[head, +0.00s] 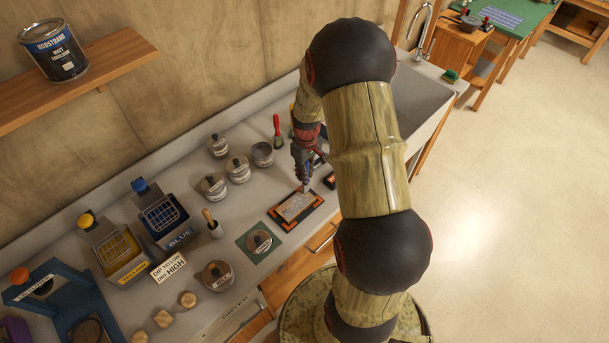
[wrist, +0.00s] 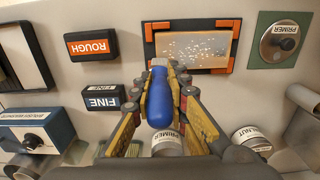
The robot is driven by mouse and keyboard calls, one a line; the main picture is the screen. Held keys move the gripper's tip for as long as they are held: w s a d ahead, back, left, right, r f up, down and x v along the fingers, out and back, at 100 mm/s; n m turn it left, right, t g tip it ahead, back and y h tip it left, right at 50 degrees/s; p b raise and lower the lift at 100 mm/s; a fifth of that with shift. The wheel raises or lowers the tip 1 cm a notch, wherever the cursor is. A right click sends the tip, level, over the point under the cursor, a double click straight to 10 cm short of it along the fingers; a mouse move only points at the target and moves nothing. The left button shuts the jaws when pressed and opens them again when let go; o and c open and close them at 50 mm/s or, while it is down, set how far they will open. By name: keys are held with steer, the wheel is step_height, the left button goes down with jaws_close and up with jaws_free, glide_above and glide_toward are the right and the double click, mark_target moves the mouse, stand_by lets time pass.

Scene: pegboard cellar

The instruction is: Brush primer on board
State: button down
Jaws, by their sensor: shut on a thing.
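My gripper (wrist: 160,92) is shut on a blue-handled brush (wrist: 158,104). The brush's far end reaches the near edge of the board (wrist: 193,48); whether its bristles touch the surface I cannot tell. The board is light brown with scattered white specks and lies in a dark frame with orange corners. In the head view, my gripper (head: 306,184) is just above the board (head: 296,206), and the brush is hardly visible. A round metal tin labelled PRIMER (wrist: 279,42) sits on a green mat beside the board; it also shows in the head view (head: 259,242).
Orange ROUGH (wrist: 92,45) and dark FINE (wrist: 101,97) blocks lie left of the board in the wrist view. A WALNUT tin (wrist: 255,138) is at lower right. In the head view, several tins (head: 237,169) stand behind the board, with yellow (head: 117,252) and blue (head: 160,217) trays farther left.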

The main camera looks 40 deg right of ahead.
steer(key=a, duration=0.6)
steer(key=shift+s+a, duration=0.15)
steer(key=shift+a, duration=0.2)
stand_by(0.6)
steer(key=shift+a, duration=3)
steer(key=shift+d, duration=6.7)
steer(key=shift+r, duration=0.4)
steer(key=shift+r+p, duration=2.4)
steer(key=shift+r, duration=1.05)
